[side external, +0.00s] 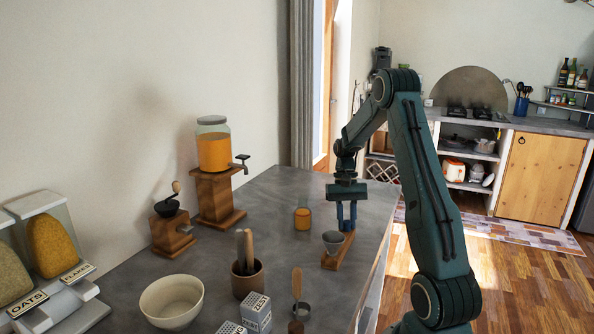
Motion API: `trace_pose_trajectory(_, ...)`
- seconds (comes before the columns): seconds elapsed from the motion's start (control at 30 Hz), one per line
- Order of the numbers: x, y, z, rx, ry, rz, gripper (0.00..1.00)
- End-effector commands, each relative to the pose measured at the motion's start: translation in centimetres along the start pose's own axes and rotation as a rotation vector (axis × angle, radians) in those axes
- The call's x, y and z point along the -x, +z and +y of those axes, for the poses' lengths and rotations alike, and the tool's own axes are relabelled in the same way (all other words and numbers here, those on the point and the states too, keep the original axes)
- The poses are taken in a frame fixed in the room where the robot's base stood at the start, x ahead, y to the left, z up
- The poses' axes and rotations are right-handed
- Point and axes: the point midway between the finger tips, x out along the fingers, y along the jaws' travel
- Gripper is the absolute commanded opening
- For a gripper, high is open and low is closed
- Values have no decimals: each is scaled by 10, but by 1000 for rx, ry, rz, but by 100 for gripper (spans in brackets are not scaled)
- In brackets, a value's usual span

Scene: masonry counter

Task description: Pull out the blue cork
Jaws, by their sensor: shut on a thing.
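My gripper (347,216) points down over the far end of a small wooden stand (331,262). A grey funnel (333,238) sits at the near part of the stand, just in front of my gripper. A small glass jar with orange contents (302,219) stands on the counter to the left, apart from my gripper.
A dispenser with a tap (213,150) on a wooden base and a grinder (171,228) stand along the wall. A cream bowl (171,300), a wooden cup with pestles (247,280), a scoop (298,305) and small boxes (256,312) fill the front. The grey counter (275,190) is clear at the back.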

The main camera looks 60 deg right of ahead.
Motion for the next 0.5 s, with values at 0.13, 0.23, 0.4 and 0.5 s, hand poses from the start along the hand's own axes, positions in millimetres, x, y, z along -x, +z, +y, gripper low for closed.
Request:
trace_pose_trajectory(0.13, 0, 0, 0, 0, 0, 0, 0)
trace_pose_trajectory(0.23, 2, 0, 0, 0, 0, 0, 0)
trace_pose_trajectory(0.4, 4, 1, 0, 0, 0, 0, 0)
trace_pose_trajectory(0.5, 6, 2, 0, 0, 0, 1, 0)
